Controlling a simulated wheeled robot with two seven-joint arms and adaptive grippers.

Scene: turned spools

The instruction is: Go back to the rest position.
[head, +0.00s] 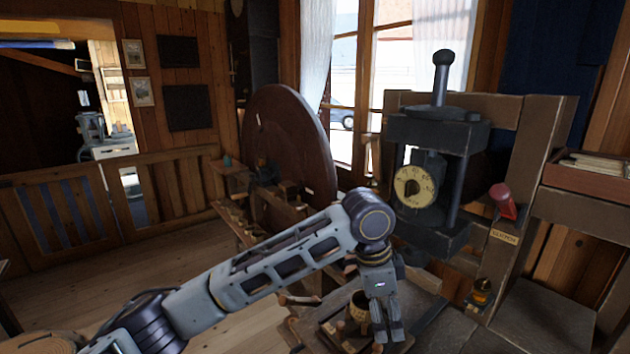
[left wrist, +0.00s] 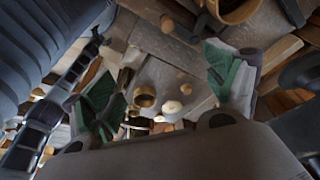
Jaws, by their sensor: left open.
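My left arm reaches in from the lower left of the head view, and its gripper (head: 388,338) points down over the workbench at the lower middle. In the left wrist view, the two green-padded fingers of this gripper (left wrist: 165,80) stand wide apart with nothing held between them. A small wooden ring-shaped piece (left wrist: 145,97) and a pale round knob (left wrist: 172,107) show on the surface beyond the fingers. A wooden cup-shaped piece (head: 357,308) stands beside the gripper, on its left in the head view. My right gripper is in neither view.
A dark press with a round dial (head: 413,187) stands just behind the gripper. A red-handled tool (head: 503,200) is on a post at the right. A large wooden wheel (head: 290,140) stands at the back. Open floor (head: 150,270) lies to the left.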

